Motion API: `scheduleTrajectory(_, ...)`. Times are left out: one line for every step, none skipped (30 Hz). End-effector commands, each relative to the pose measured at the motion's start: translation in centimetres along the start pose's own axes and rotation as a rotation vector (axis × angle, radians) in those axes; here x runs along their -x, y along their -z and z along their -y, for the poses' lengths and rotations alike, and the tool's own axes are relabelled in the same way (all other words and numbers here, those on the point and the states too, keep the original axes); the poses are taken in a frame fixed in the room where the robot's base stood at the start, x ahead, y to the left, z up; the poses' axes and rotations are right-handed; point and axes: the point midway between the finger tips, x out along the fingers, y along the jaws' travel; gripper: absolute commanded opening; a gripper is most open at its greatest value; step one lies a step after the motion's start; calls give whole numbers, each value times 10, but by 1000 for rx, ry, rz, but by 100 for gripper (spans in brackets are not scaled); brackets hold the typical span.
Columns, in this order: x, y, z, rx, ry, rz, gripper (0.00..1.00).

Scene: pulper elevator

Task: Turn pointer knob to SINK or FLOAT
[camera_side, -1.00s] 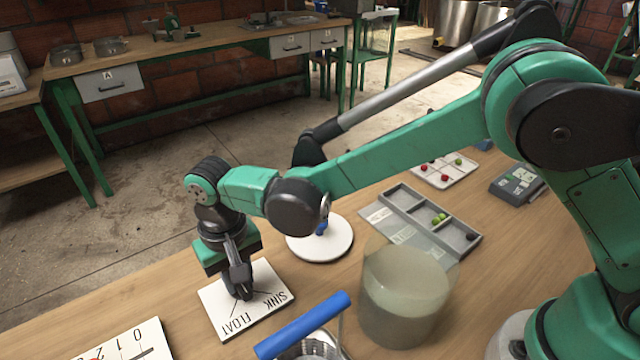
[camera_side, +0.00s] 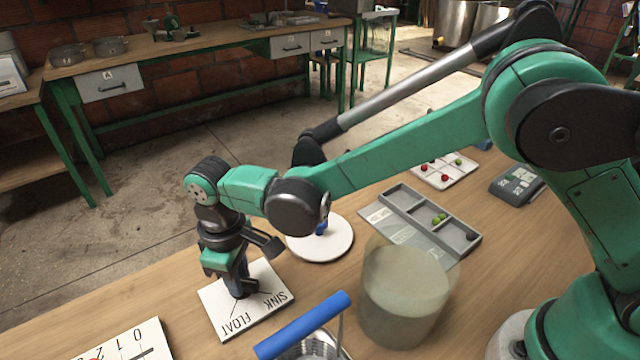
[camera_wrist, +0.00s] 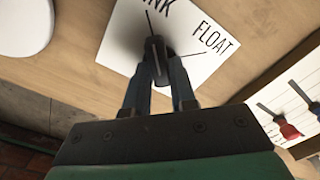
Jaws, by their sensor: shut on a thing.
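The white dial plate (camera_side: 218,301) lies on the wooden table, marked SINK and FLOAT with black lines. My gripper (camera_side: 241,290) points down over the plate's middle, its fingers shut on the dark pointer knob. In the wrist view my gripper (camera_wrist: 160,70) has its two fingers on either side of the dark knob (camera_wrist: 157,48). The knob's narrow part lies between the SINK and FLOAT lines there, nearer the SINK side. In the side view the fingers hide most of the knob.
A blue-handled basket (camera_side: 305,325) and a clear cylinder of murky liquid (camera_side: 405,290) stand to the right. Behind are a round white disc (camera_side: 335,247) and a grey compartment tray (camera_side: 466,236). A numbered scale board (camera_side: 120,350) lies front left.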

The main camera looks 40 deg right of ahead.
Motion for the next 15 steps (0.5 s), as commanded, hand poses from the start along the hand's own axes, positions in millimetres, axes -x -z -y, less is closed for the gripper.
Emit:
scheduleTrajectory(0, 0, 0, 23, -1, -2, 0)
scheduleTrajectory(0, 0, 0, 38, -1, -2, 0)
scheduleTrajectory(0, 0, 0, 53, -1, -2, 0)
scheduleTrajectory(0, 0, 0, 65, -1, -2, 0)
scheduleTrajectory(0, 0, 0, 76, -1, -2, 0)
scheduleTrajectory(0, 0, 0, 87, -1, -2, 0)
scheduleTrajectory(0, 0, 0, 95, -1, -2, 0)
scheduleTrajectory(0, 0, 0, 102, -1, -2, 0)
scheduleTrajectory(0, 0, 0, 109, -1, -2, 0)
scheduleTrajectory(0, 0, 0, 114, -1, -2, 0)
scheduleTrajectory(0, 0, 0, 118, -1, -3, 0)
scheduleTrajectory(0, 0, 0, 122, -1, -3, 0)
scheduleTrajectory(0, 0, 0, 125, -1, -3, 0)
scheduleTrajectory(0, 1, 0, 126, -1, -3, 0)
scheduleTrajectory(0, 1, 0, 128, -1, -3, 0)
